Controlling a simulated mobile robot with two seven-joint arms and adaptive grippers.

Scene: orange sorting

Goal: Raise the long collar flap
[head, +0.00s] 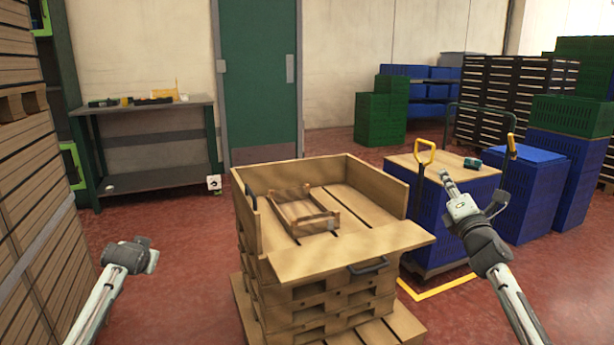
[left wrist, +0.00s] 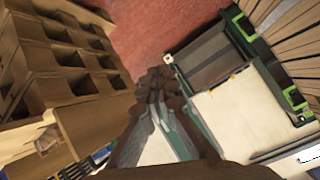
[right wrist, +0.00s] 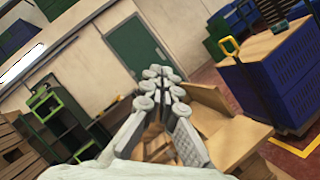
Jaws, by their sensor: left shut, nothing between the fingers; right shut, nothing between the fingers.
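The long collar flap (head: 335,257) is a light wooden board at the front of the wooden collar (head: 305,166) on the pallet stack. It is folded down and outward, lying nearly flat. A dark handle (head: 368,266) sits on its front edge. My right gripper (head: 444,174) is shut and empty, raised to the right of the collar and apart from the flap. Its closed fingers also show in the right wrist view (right wrist: 160,71). My left gripper (head: 150,256) is low at the left, apart from the stack. Its fingers are shut and empty in the left wrist view (left wrist: 158,78).
A small wooden crate (head: 303,212) lies inside the collar. Blue crates (head: 455,215) with a wooden top and a yellow-handled cart stand close on the right. A tall stack of wooden boxes (head: 35,170) is at the left. Red floor is clear between it and the pallets.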

